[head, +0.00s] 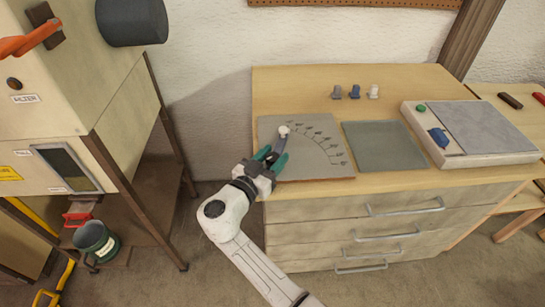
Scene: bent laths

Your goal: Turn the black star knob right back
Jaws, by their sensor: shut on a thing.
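The angle board (305,170) lies at the left front of the bench, with a fan of marks on it. A grey lever (280,144) with a white round end (284,130) runs over it, the white end at the left end of the marked arc. My gripper (271,158) is at the board's left front, by the lever's lower end. Its green fingers are shut on a small dark piece (272,157), seemingly the black star knob. The fingers hide most of it, so its star shape and turn cannot be told.
A green-grey plate (384,146) lies right of the board. Behind stand three small pegs (354,92). A pale box (470,132) with a green button and blue switch is on the right.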

